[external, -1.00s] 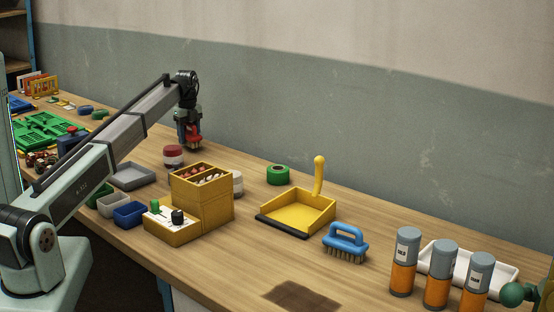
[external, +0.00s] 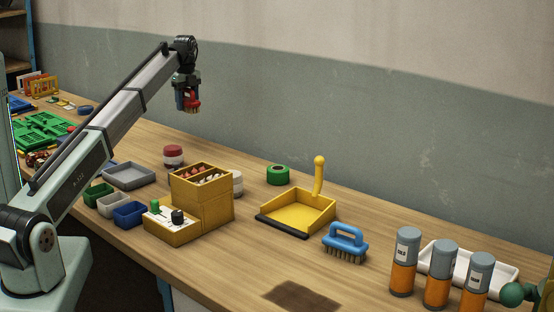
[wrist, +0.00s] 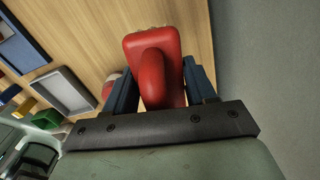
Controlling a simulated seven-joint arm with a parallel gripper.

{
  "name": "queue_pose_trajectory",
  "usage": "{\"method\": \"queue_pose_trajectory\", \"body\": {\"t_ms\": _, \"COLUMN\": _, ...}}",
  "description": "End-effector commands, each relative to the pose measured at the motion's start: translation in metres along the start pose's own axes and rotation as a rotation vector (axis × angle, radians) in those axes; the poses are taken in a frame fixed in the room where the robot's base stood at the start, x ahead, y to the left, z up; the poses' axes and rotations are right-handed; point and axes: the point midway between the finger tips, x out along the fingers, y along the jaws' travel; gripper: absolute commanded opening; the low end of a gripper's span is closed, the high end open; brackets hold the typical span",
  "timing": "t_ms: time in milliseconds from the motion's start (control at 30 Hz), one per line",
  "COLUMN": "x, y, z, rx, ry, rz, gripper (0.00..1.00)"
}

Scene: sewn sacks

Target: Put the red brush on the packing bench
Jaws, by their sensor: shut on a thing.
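The red brush (wrist: 152,68) is between the two dark blue fingers of my gripper (wrist: 160,88) in the wrist view, its curved handle facing the camera. In the external view the red brush (external: 193,104) hangs in my gripper (external: 187,98), well above the wooden bench (external: 350,285). My gripper is shut on the brush. Pale bristle tips show at the brush's far edge in the wrist view.
A yellow box (external: 203,205), a yellow dustpan (external: 300,212), a blue brush (external: 345,243) and orange-grey canisters (external: 438,275) stand on the bench. A grey tray (external: 128,176) and small bins lie left. A dark patch (external: 303,296) marks bare wood at the front.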

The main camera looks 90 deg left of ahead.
Motion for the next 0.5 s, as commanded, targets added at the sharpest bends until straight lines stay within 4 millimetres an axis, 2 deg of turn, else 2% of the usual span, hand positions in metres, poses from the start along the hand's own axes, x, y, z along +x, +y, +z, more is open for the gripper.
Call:
{"method": "queue_pose_trajectory", "body": {"t_ms": 33, "x": -0.015, "y": -0.002, "z": 0.001, "rx": 0.000, "ry": -0.001, "rz": -0.002, "gripper": 0.21}}
{"method": "queue_pose_trajectory", "body": {"t_ms": 300, "x": -0.075, "y": -0.002, "z": 0.001, "rx": 0.000, "ry": -0.001, "rz": -0.001, "gripper": 0.21}}
{"method": "queue_pose_trajectory", "body": {"t_ms": 500, "x": -0.069, "y": -0.019, "z": -0.034, "rx": -0.129, "ry": 0.000, "rz": 0.000, "gripper": 0.21}}
